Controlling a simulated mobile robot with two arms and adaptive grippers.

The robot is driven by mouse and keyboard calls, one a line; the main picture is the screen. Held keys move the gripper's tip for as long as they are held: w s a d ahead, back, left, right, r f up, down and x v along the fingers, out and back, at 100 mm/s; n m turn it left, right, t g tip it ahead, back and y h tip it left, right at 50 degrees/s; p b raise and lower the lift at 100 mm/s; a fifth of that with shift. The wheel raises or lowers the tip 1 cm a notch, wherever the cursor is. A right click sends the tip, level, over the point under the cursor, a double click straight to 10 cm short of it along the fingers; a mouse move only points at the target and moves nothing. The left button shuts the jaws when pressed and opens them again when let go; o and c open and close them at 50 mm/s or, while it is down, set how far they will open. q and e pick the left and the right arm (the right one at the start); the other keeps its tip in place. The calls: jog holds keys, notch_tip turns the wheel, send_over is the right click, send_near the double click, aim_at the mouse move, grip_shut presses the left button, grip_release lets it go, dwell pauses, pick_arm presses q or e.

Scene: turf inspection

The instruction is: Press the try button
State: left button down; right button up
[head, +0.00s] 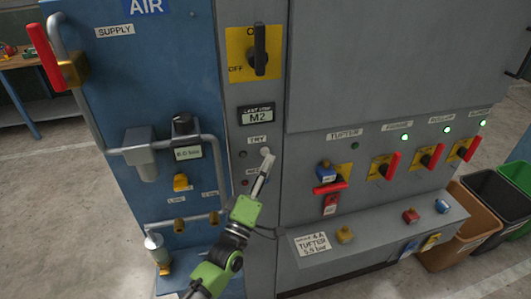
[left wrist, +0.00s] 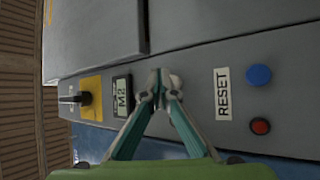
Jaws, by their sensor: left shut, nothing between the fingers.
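The try button (head: 265,151) is a small pale knob on the grey panel, just below a small white label that reads like TRY (head: 257,140). In the left wrist view the pale knob (left wrist: 176,81) shows just behind my fingertips and is partly covered by them. My left gripper (head: 267,162) is shut and empty, its tips pointing up at the try button. In the left wrist view its tips (left wrist: 163,86) meet in front of the panel. I cannot tell whether they touch the button. My right gripper is not in view.
Below are a partly hidden RESET label (left wrist: 223,94), a blue button (left wrist: 258,75) and a red lamp (left wrist: 260,126). Above are the M2 display (head: 257,116) and a black rotary switch (head: 260,50). Red-handled switches (head: 390,166) stand right, blue cabinet pipes (head: 110,150) left.

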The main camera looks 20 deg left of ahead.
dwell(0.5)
pick_arm(q)
jog(key=shift+w+a, duration=0.25)
jog(key=shift+w, duration=0.1)
jog(key=shift+w+a+b, duration=0.25)
jog(key=shift+w+b, duration=0.1)
jog(key=shift+b, duration=0.05)
dwell(0.9)
jog(key=shift+s, duration=0.1)
jog(key=shift+s+d+p, duration=0.35)
jog(key=shift+s+d, duration=0.15)
jog(key=shift+s, duration=0.15)
